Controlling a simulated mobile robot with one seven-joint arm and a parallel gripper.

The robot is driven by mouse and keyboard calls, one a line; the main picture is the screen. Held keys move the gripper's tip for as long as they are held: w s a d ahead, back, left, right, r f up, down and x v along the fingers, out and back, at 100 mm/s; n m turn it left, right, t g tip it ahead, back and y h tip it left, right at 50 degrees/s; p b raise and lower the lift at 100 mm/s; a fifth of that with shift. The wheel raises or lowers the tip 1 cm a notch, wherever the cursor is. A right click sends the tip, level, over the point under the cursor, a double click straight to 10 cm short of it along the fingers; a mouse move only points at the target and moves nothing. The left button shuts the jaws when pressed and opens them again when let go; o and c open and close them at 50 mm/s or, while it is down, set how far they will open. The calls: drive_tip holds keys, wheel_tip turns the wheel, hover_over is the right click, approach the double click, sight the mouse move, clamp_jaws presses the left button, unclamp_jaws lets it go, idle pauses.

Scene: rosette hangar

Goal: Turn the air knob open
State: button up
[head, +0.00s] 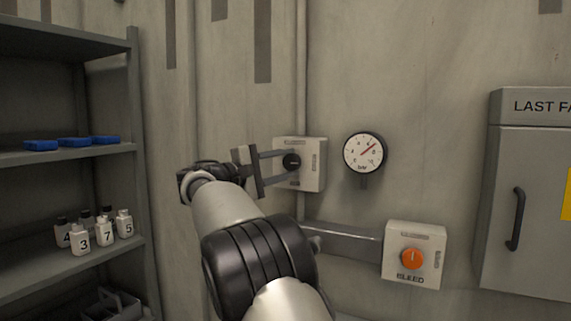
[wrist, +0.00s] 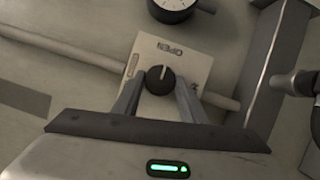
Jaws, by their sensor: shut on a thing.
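A pale square wall box (head: 314,165) carries a round black knob (head: 291,161). In the wrist view the same knob (wrist: 160,80) has a white pointer line that points up toward the word "OPEN" on the box (wrist: 190,57). My gripper (head: 288,161) reaches the box from the left, with one finger above and one below the knob. In the wrist view the fingers of my gripper (wrist: 160,83) are shut on the knob's two sides. A round pressure gauge (head: 365,152) with a red needle hangs right of the box; its needle points to the upper right.
A second box with an orange knob (head: 412,258) sits lower right on the wall. A grey cabinet (head: 530,200) with a dark handle is at the far right. A shelf (head: 60,155) with blue blocks and numbered bottles stands at the left. A pipe (head: 301,75) runs above the knob box.

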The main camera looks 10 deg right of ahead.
idle(0.4)
drive_tip(key=o, duration=1.1)
drive_tip(key=shift+c, duration=0.2)
drive_tip(key=v, duration=1.7)
drive_tip(key=shift+a+p, duration=0.2)
drive_tip(key=shift+p, duration=0.15)
drive_tip(key=shift+r, duration=0.1)
